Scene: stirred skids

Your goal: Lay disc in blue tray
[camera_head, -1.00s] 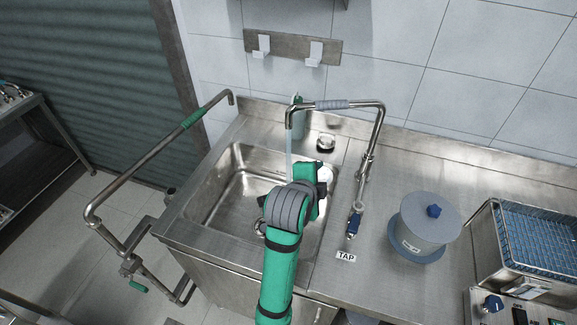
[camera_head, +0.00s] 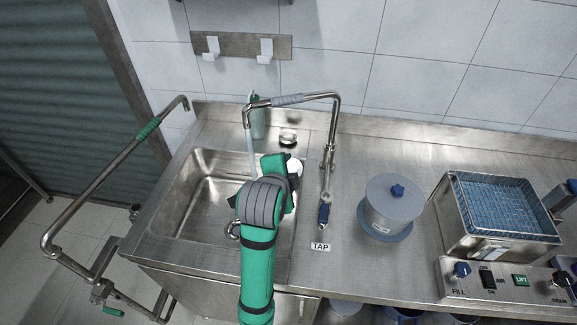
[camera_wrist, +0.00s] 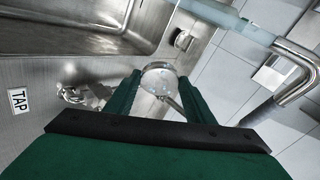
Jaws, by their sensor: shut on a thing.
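My gripper (camera_wrist: 158,92) is shut on a pale round disc (camera_wrist: 160,78), which sits between the green fingertips in the wrist view. In the head view the disc (camera_head: 295,166) shows as a small white patch beyond my gripper, partly hidden by it. My gripper holds it over the right part of the sink. The blue tray (camera_head: 535,236) is most likely the metal box with a blue mesh inside, at the right of the counter. My gripper is well to the left of it.
The tap (camera_head: 336,125) arches over the sink (camera_head: 190,195), with a pale stream below its spout. A grey lidded drum (camera_head: 392,210) stands between the sink and the tray. A control panel (camera_head: 500,284) is in front of the tray. A bent rail (camera_head: 110,190) stands at the left.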

